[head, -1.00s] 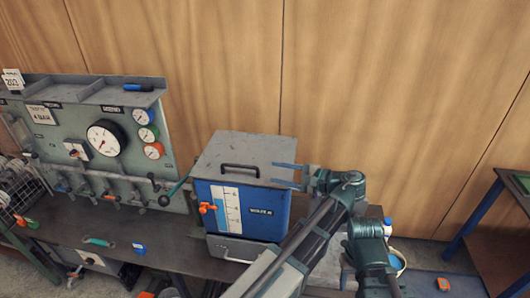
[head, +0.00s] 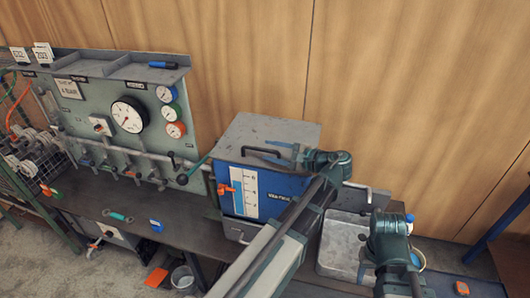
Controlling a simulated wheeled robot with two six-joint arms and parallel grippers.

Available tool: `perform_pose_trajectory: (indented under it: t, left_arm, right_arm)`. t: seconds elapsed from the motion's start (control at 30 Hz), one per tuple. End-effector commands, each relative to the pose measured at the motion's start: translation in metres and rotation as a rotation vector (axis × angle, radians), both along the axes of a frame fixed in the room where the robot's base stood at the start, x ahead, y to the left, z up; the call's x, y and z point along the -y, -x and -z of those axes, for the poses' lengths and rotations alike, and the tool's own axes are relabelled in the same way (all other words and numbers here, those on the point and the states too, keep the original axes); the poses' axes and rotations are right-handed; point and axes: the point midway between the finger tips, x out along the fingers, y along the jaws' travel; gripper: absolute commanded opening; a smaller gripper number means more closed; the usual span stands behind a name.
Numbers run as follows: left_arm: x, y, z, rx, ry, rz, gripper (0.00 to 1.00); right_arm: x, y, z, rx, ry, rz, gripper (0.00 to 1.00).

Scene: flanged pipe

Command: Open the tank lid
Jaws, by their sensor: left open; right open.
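The tank (head: 285,187) is a blue box with a white level scale and an orange valve on its front. Its grey lid (head: 262,128) lies flat and closed on top. The lid has a black bar handle (head: 252,150). My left gripper (head: 273,151) reaches in from the right, open, with its fingers low over the lid at the handle's right end. I cannot tell whether they touch it. My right gripper (head: 364,262) is lower right, over the metal tray; its fingers are small and partly hidden by its wrist, and hold nothing I can see.
A gauge panel (head: 128,115) with valves and a teal-handled lever stands left of the tank. The metal tray (head: 341,235) is on the bench to the right. A wooden wall (head: 420,90) rises behind.

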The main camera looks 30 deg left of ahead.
Motion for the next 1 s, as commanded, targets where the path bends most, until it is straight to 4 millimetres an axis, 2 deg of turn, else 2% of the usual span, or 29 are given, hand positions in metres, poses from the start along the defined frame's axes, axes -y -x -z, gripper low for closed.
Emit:
perform_pose_trajectory:
  t: [0.1,0.23,0.6,0.67,0.87,1.0]
  left_arm:
    - [-0.015,-0.001,0.004,0.001,0.000,-0.002,0.47]
    - [-0.024,-0.002,0.006,0.001,0.000,-0.001,0.47]
    - [-0.028,-0.003,0.006,0.000,0.000,0.000,0.47]
    - [-0.028,-0.003,0.006,0.000,0.000,0.000,0.38]
    - [-0.028,-0.003,0.006,0.000,-0.001,0.001,0.02]
    - [-0.028,-0.003,0.006,0.001,0.000,0.001,0.00]
  right_arm:
    - [0.000,0.000,0.004,0.000,0.000,0.000,0.50]
    - [0.000,0.000,0.006,0.000,0.000,0.000,0.50]
    - [0.000,0.000,0.006,0.000,0.000,0.000,0.50]
    - [0.000,0.000,0.006,0.000,0.000,0.000,0.50]
    - [0.000,0.000,0.006,0.000,0.000,0.000,0.50]
    - [0.000,0.000,0.006,0.000,0.000,0.000,0.50]
